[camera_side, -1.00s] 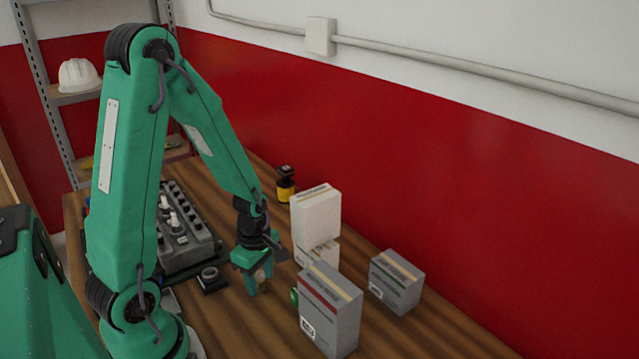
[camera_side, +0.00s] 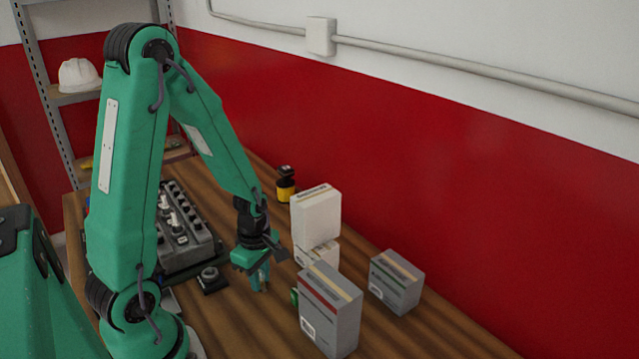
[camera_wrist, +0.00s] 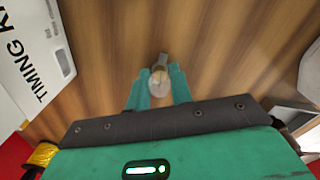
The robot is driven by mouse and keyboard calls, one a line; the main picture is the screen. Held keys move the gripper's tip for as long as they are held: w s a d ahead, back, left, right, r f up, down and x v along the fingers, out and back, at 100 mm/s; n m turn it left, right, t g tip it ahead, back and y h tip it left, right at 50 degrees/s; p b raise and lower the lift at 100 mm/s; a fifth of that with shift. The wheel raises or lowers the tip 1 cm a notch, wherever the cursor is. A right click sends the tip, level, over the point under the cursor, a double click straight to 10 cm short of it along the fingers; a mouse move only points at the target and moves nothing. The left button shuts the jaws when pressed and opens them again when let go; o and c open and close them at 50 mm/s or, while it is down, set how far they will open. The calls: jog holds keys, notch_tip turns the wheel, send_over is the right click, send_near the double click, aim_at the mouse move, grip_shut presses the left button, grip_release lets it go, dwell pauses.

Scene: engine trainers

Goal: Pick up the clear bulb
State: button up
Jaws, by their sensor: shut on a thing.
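The clear bulb (camera_wrist: 160,78) is small, with a rounded glass body and a greyish end. In the wrist view it sits between the two teal fingertips of my gripper (camera_wrist: 159,86), which are shut on it. In the side view my gripper (camera_side: 262,280) points down close to the wooden tabletop, left of the boxes. The bulb is mostly hidden by the fingers there. I cannot tell whether it touches the table.
A grey box with a red stripe (camera_side: 330,310) stands right of my gripper, with a small green thing (camera_side: 294,297) beside it. White boxes (camera_side: 316,215) are stacked behind. Another grey box (camera_side: 396,281) stands farther right. A grey engine trainer (camera_side: 185,235) lies to the left.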

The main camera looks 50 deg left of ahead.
jog(key=shift+r, duration=0.1)
jog(key=shift+r, duration=1.7)
jog(key=s+d+r, duration=0.2)
jog(key=d+r, duration=0.5)
jog(key=d, duration=0.4)
jog(key=shift+s+d+r, duration=0.2)
jog(key=shift+d, duration=0.05)
jog(key=shift+r, duration=0.1)
